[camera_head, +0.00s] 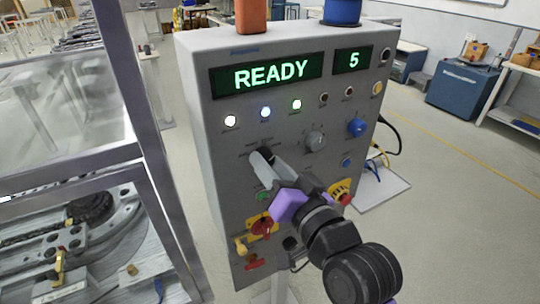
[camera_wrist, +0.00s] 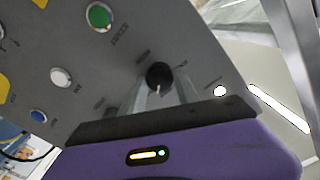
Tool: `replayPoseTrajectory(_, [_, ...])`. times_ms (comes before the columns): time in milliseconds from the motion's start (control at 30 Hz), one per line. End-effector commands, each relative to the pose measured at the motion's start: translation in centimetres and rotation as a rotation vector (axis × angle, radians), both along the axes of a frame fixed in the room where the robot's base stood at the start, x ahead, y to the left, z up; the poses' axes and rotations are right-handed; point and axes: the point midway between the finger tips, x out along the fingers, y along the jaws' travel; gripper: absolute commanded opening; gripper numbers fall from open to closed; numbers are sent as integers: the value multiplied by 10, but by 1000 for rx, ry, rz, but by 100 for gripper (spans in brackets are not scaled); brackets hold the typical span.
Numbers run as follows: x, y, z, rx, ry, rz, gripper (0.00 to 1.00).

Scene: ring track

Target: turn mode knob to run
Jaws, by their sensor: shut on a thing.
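The black mode knob (camera_head: 266,153) is on the left side of the grey control panel (camera_head: 225,160), below a row of lamps. My gripper (camera_head: 262,160) reaches it from the lower right, its grey fingers covering most of the knob in the head view. In the wrist view the knob (camera_wrist: 158,76) sits between the two fingers, with a white pointer line on its face. My gripper (camera_wrist: 160,90) is shut on it. The labels around the knob are too small to read. The display (camera_head: 268,74) shows READY, and a smaller one (camera_head: 353,60) shows 5.
A red emergency button (camera_head: 341,192) is close to my wrist. A red-handled lock on yellow (camera_head: 262,226) is below. A metal-framed machine (camera_head: 80,170) stands at left; open floor lies right.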

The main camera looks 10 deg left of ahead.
Motion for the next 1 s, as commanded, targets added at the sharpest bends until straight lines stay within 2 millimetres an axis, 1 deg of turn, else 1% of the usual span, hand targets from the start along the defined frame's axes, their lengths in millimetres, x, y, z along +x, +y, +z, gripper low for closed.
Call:
replayPoseTrajectory(200, [0,0,0,114,83,1,0])
replayPoseTrajectory(400, [0,0,-1,181,126,1,0])
replayPoseTrajectory(1000, [0,0,-2,217,149,0,0])
